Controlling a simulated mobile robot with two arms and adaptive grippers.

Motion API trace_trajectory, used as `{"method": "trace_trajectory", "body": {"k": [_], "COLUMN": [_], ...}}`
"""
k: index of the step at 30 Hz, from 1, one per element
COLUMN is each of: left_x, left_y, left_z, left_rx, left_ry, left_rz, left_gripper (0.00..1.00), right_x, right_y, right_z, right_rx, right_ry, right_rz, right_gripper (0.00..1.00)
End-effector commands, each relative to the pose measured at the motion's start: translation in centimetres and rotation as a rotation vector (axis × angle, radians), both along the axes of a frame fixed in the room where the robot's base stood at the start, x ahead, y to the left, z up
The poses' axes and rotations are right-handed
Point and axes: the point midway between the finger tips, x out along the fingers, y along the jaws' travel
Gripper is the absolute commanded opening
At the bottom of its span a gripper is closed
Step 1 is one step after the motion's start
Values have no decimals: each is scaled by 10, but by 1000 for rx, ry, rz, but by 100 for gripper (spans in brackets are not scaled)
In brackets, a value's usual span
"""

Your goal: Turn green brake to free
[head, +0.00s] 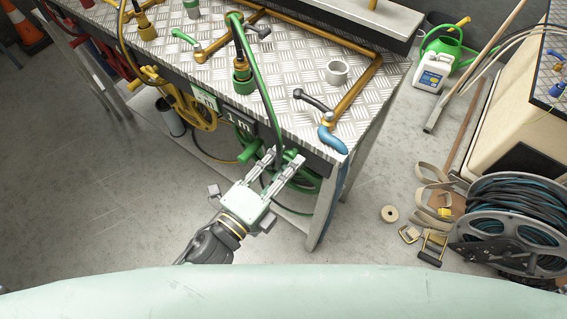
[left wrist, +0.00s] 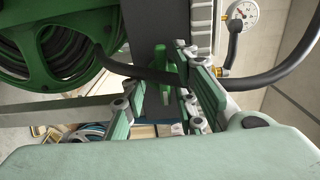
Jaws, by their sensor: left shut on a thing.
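The green hose reel (head: 304,181) hangs under the near side of the metal-topped bench, partly hidden by my left gripper. Its green frame and dark coiled hose fill the upper left of the left wrist view (left wrist: 85,58). A small green handle, which looks like the green brake (left wrist: 164,72), shows between my left fingers beside a dark plate. My left gripper (head: 285,158) reaches in at the bench edge, its fingers around this handle and shut on it. The fingers also show in the left wrist view (left wrist: 160,88). The brake's marking cannot be read. My right gripper is not in view.
The bench top (head: 300,85) carries brass pipes, valves and a grey cup (head: 337,72). A yellow reel (head: 195,108) hangs left of the green one. A large cable reel (head: 510,225) and straps lie at right. The floor at left is clear.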

Motion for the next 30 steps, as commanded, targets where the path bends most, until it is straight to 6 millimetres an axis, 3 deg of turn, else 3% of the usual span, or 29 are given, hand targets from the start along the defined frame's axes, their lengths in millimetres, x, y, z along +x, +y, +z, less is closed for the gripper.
{"method": "trace_trajectory", "body": {"k": [3,30], "left_x": [0,-1], "left_y": [1,3], "left_z": [-5,-8], "left_rx": [7,-83], "left_ry": [8,84], "left_rz": [3,8], "left_gripper": [0,0], "right_x": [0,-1], "right_y": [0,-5], "right_z": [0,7], "right_rx": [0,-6], "right_ry": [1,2], "right_rz": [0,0], "right_gripper": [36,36]}}
